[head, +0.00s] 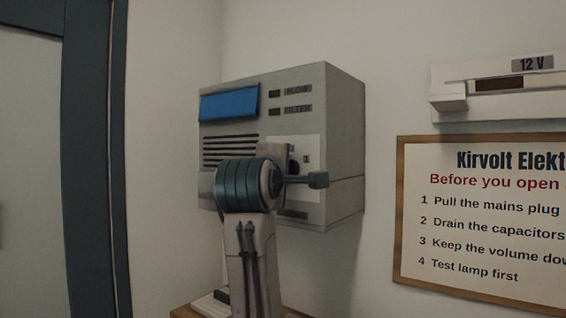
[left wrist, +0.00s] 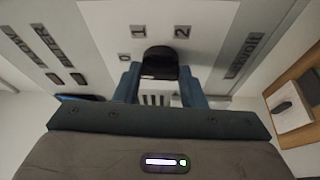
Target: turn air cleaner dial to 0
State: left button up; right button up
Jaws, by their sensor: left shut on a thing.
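The air cleaner (head: 340,120) is a grey box on the wall with a blue panel, dark slots and a pale dial plate (head: 310,145). In the left wrist view its black dial (left wrist: 160,62) sits between the two blue fingers of my left gripper (left wrist: 161,84), which is shut on it. The marks 0 (left wrist: 124,58), 1 (left wrist: 138,32) and 2 (left wrist: 182,31) show around the dial. I cannot tell clearly which mark the dial points to. In the head view my left wrist hides most of the dial and the fingers. My right gripper is not in view.
Two small indicators labelled FLOW and FILTER (head: 297,90) are above the dial plate. A framed sign (head: 480,220) and a white 12 V unit (head: 500,90) are on the wall at right. A dark door frame (head: 92,150) stands at left.

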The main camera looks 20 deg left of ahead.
pick_arm(q)
jog(key=shift+n+p, duration=0.35)
jog(key=shift+n, duration=0.05)
jog(key=shift+g, duration=0.3)
jog(key=o, duration=1)
jog(key=s+b, duration=0.4)
jog(key=s, duration=0.6)
jog(key=shift+s+d+b, duration=0.25)
jog(key=shift+s+b, duration=0.05)
jog(key=shift+s, duration=0.1)
